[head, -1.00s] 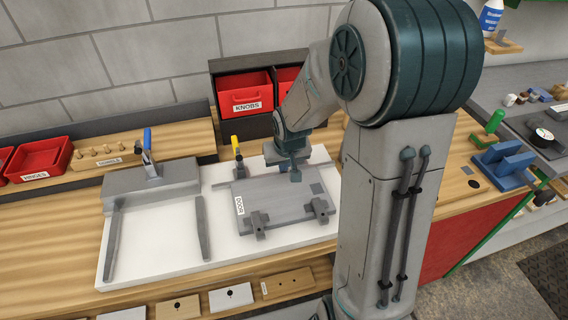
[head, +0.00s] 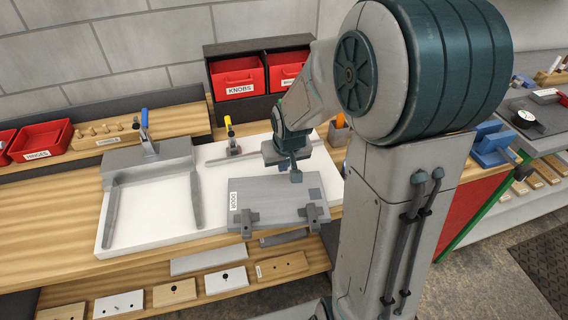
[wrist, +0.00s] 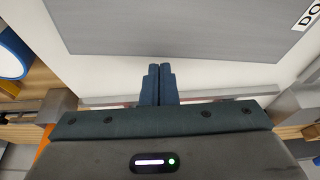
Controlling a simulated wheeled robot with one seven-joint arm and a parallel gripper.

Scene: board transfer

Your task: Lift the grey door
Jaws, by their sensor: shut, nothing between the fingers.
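The grey door (head: 272,192) is a flat panel with a white DOOR label at its left end and two darker grey fittings along its front edge. It lies over the right part of the white board (head: 150,243), its front edge overlapping the board's front edge. My gripper (head: 296,177) is shut and empty at the door's back edge, towards the right. In the wrist view, the closed fingers (wrist: 158,84) point towards the door's edge (wrist: 180,30), with white board visible around them. I cannot tell whether the fingertips touch the door.
A grey frame (head: 196,200) and a blue-handled clamp (head: 145,125) stand on the board's left. A yellow-handled clamp (head: 231,135) stands behind the door. Red bins (head: 238,78) stand at the back. Several small plates (head: 174,292) lie on the front shelf.

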